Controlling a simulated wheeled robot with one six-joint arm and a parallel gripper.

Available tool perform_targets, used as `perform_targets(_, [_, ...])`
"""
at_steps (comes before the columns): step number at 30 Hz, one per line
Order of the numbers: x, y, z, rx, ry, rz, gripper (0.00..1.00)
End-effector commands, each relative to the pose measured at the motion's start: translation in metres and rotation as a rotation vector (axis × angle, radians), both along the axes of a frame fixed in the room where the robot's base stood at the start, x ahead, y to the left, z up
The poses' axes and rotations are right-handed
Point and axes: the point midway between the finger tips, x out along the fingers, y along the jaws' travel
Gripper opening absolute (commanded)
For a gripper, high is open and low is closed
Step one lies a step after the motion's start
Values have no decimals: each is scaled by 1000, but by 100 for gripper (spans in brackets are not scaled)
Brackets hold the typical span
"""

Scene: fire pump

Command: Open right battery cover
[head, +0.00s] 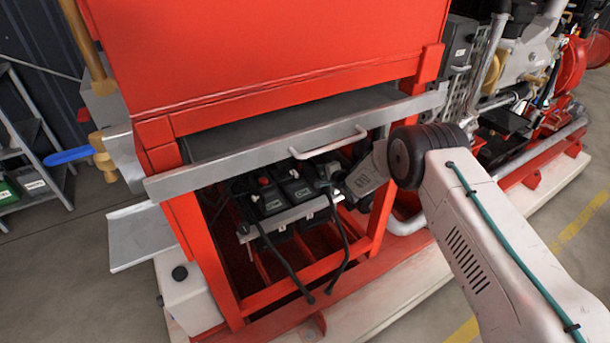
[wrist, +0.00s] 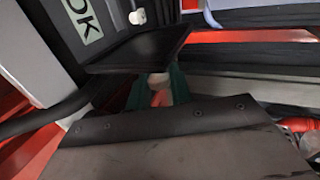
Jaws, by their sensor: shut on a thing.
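My gripper (head: 324,184) reaches in from the right at that battery. In the wrist view its green fingertips (wrist: 158,88) are shut at the cover's near edge. The exact grip is partly hidden by the cover and my gripper body.
A grey drawer front with a handle (head: 330,144) hangs just above the batteries and my wrist. Black cables (head: 270,250) hang in front of the batteries. Red frame posts (head: 378,218) stand on both sides. A blue-handled valve (head: 70,155) is at left.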

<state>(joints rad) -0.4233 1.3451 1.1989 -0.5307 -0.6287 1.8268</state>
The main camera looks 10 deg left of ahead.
Motion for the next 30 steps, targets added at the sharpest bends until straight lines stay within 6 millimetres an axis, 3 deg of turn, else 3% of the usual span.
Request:
perform_targets(6, [9, -21, -1, 21, 20, -20, 0])
perform_targets(17, [10, -23, -1, 23, 22, -23, 0])
perform_targets(18, [10, -23, -1, 23, 21, -23, 29])
perform_targets(19, [10, -23, -1, 23, 21, -22, 38])
perform_targets(30, [7, -23, 1, 23, 21, -19, 41])
